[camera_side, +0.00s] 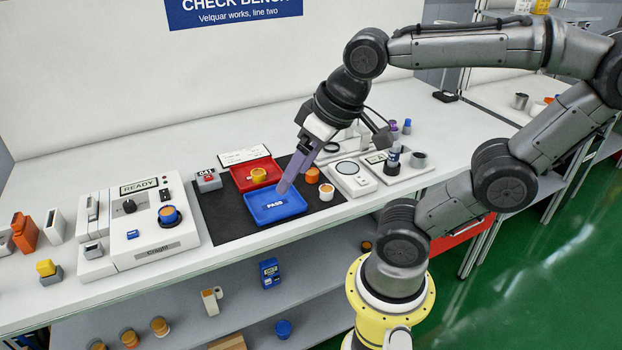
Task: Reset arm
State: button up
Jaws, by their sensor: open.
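My gripper (283,189) points down and to the left, with its long purple fingers over the back right part of the blue tray (290,211). The fingers are open, and nothing shows between them. The blue tray is marked PASS and no part shows in it. Whether the fingertips touch the tray I cannot tell. Behind it, the red tray (240,183) holds a small part with an orange-yellow top (258,174). An orange part (312,175) and a white part with an orange-brown top (326,190) stand right of the fingers on the dark mat (232,225).
A READY tester (148,240) with a blue and orange part on it stands left of the mat. A small counter box (208,181) sits at the mat's left edge. A round-plate device (352,178) and bottle (393,158) stand right. The bench's back left is clear.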

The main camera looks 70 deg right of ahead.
jog(key=shift+s+f+n, duration=0.9)
jog(key=shift+s, duration=0.25)
